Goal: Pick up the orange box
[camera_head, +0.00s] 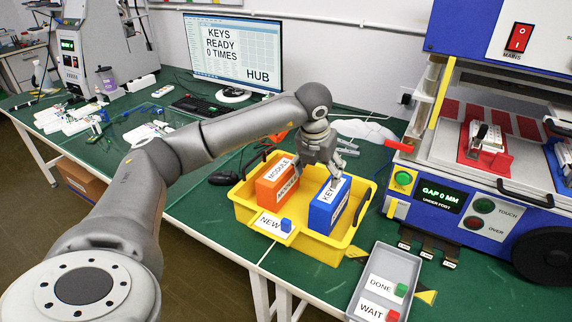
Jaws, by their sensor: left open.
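The orange box (270,193) stands upright in the left part of the yellow tray (243,211), with a white label reading MODULE on it. A blue box (318,220) labelled KEYS stands to its right in the same tray, with a gap between them. My left gripper (337,168) is open and points down over the top of the blue box, right of the orange box. I cannot tell if its fingers touch the blue box. My right gripper is not in view.
A grey tray (409,263) with DONE and WAIT labels sits at the front right. The blue and white test machine (480,205) stands at the right. A monitor (234,52) and keyboard (197,105) are behind. A black mouse (222,178) lies left of the yellow tray.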

